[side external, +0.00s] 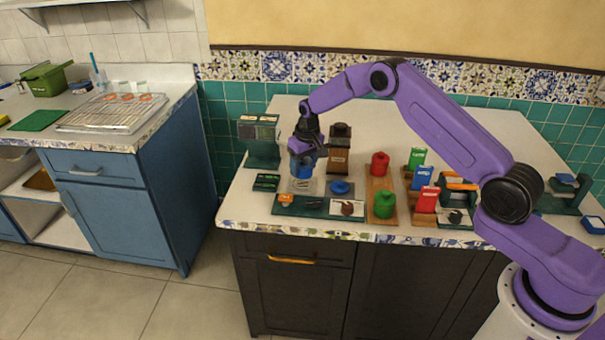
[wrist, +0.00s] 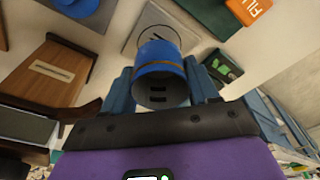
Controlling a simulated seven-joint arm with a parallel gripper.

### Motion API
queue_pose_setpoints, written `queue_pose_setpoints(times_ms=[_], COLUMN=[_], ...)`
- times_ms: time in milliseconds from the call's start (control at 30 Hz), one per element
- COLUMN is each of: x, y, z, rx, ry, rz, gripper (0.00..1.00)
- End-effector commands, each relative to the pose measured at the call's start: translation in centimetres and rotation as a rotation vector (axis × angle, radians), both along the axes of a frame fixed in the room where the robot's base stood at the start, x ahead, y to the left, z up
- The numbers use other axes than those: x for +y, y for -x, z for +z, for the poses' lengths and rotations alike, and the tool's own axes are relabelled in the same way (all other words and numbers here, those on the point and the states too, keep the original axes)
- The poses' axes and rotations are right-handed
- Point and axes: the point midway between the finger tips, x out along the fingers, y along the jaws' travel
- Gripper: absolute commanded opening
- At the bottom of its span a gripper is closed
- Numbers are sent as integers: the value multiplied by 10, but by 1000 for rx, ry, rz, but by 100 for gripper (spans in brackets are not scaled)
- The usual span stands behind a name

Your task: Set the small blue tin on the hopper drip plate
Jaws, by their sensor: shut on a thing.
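The small blue tin (side external: 301,169) is held in my gripper (side external: 305,156), at the left part of the counter. In the wrist view the tin (wrist: 158,68) sits between the two blue fingers (wrist: 162,82), with its dark end with small slots facing the camera. A pale grey square plate (side external: 306,187) lies just below the tin; it also shows beyond the tin in the wrist view (wrist: 146,20). I cannot tell whether the tin touches it. A brown wooden box with a dark top (side external: 339,152), perhaps the hopper, stands right of the gripper. Which plate is the hopper drip plate is unclear.
A dark green stand (side external: 262,142) is close on the left. A blue round piece (side external: 341,187) lies right of the plate. A green mat with small items (side external: 325,206) runs along the front. Red (side external: 379,163) and green (side external: 384,205) pieces stand on a wooden board further right.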

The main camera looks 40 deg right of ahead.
Motion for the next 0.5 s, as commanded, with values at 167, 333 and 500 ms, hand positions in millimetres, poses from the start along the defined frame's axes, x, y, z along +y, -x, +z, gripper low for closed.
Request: queue_pose_setpoints(times_ms=[167,333,500], x=[0,0,0], y=[-4,-4,-5], z=[-6,-29,-35], rx=[0,2,-3], ry=[0,-1,-1], rz=[0,1,1], gripper=[29,29,29])
